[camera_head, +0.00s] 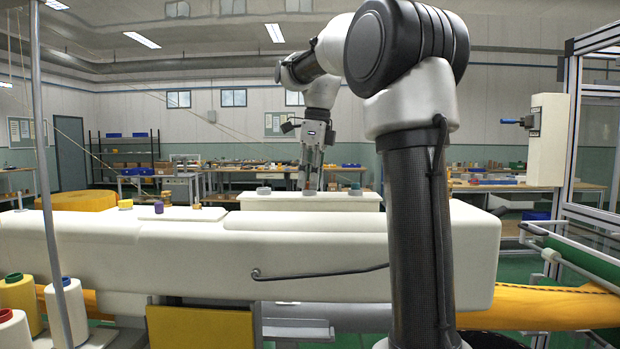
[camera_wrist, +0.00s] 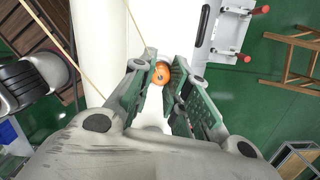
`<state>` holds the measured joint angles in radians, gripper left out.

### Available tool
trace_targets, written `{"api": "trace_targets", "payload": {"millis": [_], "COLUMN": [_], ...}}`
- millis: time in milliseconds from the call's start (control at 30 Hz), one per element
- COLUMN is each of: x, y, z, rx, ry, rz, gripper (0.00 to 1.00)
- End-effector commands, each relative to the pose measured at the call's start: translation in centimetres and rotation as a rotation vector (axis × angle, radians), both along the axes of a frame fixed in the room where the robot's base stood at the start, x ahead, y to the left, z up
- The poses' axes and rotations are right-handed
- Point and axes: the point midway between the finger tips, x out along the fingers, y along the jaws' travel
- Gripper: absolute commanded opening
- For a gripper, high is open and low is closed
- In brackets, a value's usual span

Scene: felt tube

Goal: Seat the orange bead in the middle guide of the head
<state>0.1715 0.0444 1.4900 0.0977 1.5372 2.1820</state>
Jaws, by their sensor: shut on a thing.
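The head is the long white machine body (camera_head: 200,250), with a raised white block (camera_head: 285,203) on top. Grey ring-like guides stand on that block: a left one (camera_head: 263,191) and a right one (camera_head: 355,190). My gripper (camera_head: 309,186) points down between them, over the middle guide spot, and its fingers largely hide what is there. In the wrist view, the round orange bead (camera_wrist: 160,73) sits between the fingertips of my gripper (camera_wrist: 163,76), which is shut on it. I cannot tell whether the bead is above the middle guide or in it.
Thin yarns slant from the upper left. A grey pole (camera_head: 50,180) stands at left, thread cones (camera_head: 18,300) below.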

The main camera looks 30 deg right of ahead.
Motion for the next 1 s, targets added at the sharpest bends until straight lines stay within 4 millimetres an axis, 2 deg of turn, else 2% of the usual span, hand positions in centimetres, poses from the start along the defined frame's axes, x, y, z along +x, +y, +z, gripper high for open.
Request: {"api": "trace_targets", "payload": {"millis": [67, 100, 233, 533, 667, 1000], "x": [0.0, 0.0, 0.0, 0.0, 0.0, -0.6], "y": [0.0, 0.0, 0.0, 0.0, -0.1, -0.8], "z": [0.0, 0.0, 0.0, 0.1, 1.0, 8.2], "rx": [0.000, 0.000, 0.000, 0.000, 0.000, -0.001], "ry": [0.000, 0.000, 0.000, 0.000, -0.001, -0.004], "rz": [0.000, 0.000, 0.000, 0.000, 0.000, 0.000], "gripper": [0.07, 0.18, 0.42, 0.42, 0.42, 0.42]}}
